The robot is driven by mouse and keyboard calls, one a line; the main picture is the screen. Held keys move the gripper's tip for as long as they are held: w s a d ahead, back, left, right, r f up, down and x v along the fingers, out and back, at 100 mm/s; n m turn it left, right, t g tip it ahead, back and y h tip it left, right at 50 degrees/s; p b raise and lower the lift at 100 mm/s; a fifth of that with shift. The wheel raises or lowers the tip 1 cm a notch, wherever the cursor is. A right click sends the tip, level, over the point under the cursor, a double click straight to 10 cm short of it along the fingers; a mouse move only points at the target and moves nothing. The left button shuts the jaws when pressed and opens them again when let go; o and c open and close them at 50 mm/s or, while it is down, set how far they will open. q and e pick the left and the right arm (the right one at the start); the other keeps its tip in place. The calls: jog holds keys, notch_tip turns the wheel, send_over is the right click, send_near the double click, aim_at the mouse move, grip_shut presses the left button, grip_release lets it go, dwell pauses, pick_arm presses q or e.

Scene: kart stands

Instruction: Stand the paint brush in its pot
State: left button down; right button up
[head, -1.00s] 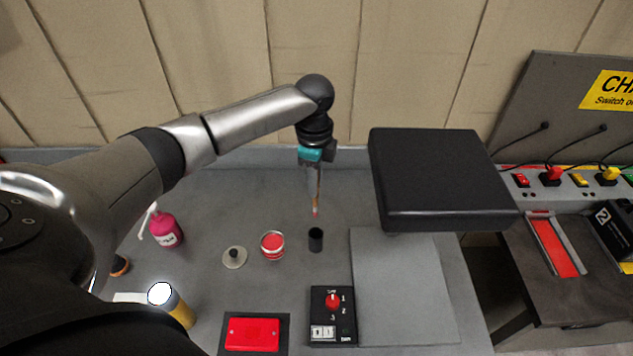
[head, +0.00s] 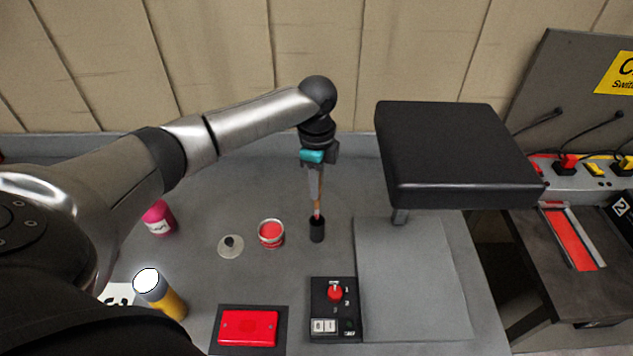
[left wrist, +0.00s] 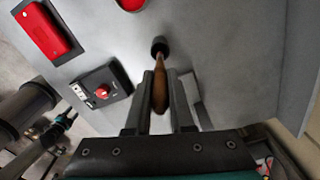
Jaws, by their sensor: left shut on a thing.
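The paint brush (head: 317,196) has a brown wooden handle and hangs upright, head down, from my left gripper (head: 315,180). The gripper is shut on its handle. In the left wrist view the brush (left wrist: 160,92) lies between the two fingers (left wrist: 160,85). The pot (head: 317,231) is a small black cylinder on the grey bench, directly below the brush. The lower tip of the brush meets the pot's mouth in the head view; I cannot tell how far inside it is. The pot (left wrist: 159,46) also shows past the brush in the left wrist view.
A red paint tin (head: 271,234) and a round lid (head: 231,246) stand left of the pot. A black control box (head: 334,325) is in front, beside a red box (head: 248,328). A black raised block (head: 455,155) stands right of my gripper. A torch (head: 160,293) is front left.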

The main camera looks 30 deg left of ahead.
aim_at(317, 208)
pick_arm(q)
jog(key=shift+f+b, duration=0.95)
jog(key=shift+f, duration=1.4)
jog(key=c, duration=0.7)
grip_release()
notch_tip(317, 208, up, 15)
jog(key=shift+r, duration=0.15)
